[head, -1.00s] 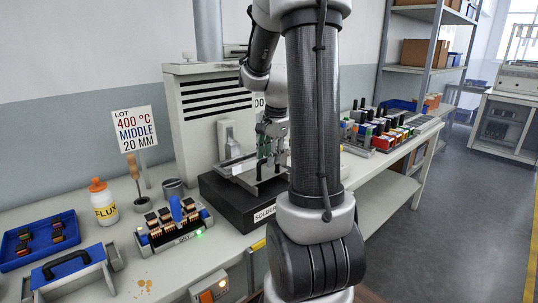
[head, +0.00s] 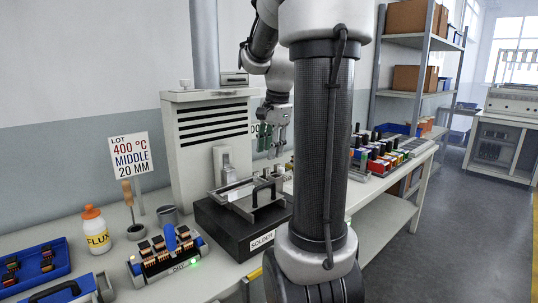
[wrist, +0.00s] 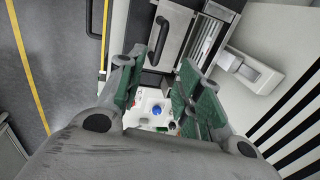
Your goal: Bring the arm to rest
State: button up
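My gripper (head: 271,143) is raised above the black solder bath (head: 225,232), in front of the grey vented unit (head: 215,125). In the wrist view its two green-padded fingers (wrist: 162,85) stand apart with nothing held between them. The bath's dark handle (wrist: 158,42) shows beyond the fingers there, apart from them. My arm is bent, and its thick lower link hides part of the bench to the right of the bath.
A rack of connectors (head: 165,258) with a green light, a flux bottle (head: 96,230), a lot sign (head: 130,157) and a blue tray (head: 32,262) stand left. Open floor (head: 445,235) lies right.

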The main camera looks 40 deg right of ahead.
dwell(0.5)
jog(key=s+a+f+n+t, duration=0.2)
jog(key=s+a+n, duration=1.2)
jog(key=a+n, duration=0.2)
jog(key=shift+s+n, duration=0.35)
jog(key=shift+n, duration=0.65)
